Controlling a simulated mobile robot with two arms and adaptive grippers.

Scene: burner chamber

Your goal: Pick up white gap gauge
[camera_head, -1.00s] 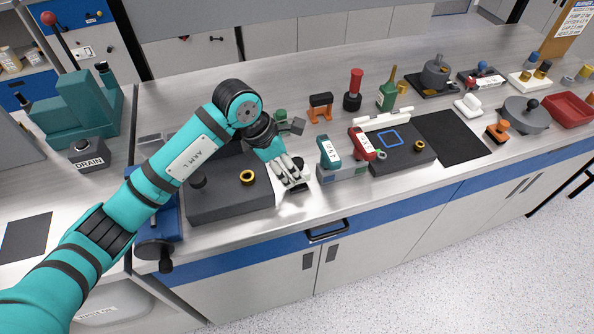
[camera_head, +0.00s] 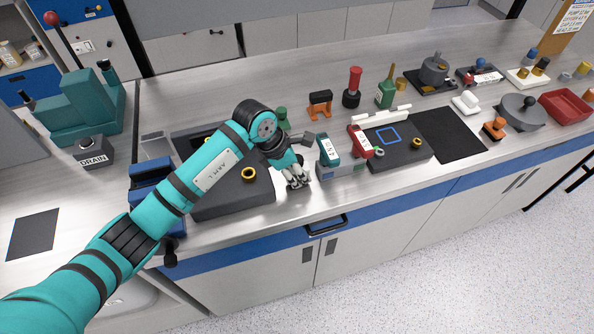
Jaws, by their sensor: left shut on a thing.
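My left gripper (camera_head: 297,181) is low over the front part of the bench, between the dark block with the brass ring and the teal-and-red labelled pieces. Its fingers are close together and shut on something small. That thing is mostly hidden by the fingers; it looks pale, and I cannot clearly make out its shape or whether it is the white gap gauge. My right gripper is not in view.
The dark block (camera_head: 228,196) lies left of the gripper, under my arm. The teal labelled piece (camera_head: 328,150) and red labelled piece (camera_head: 360,141) stand close on the right. An orange stand (camera_head: 320,104) is behind. The bench front edge is near.

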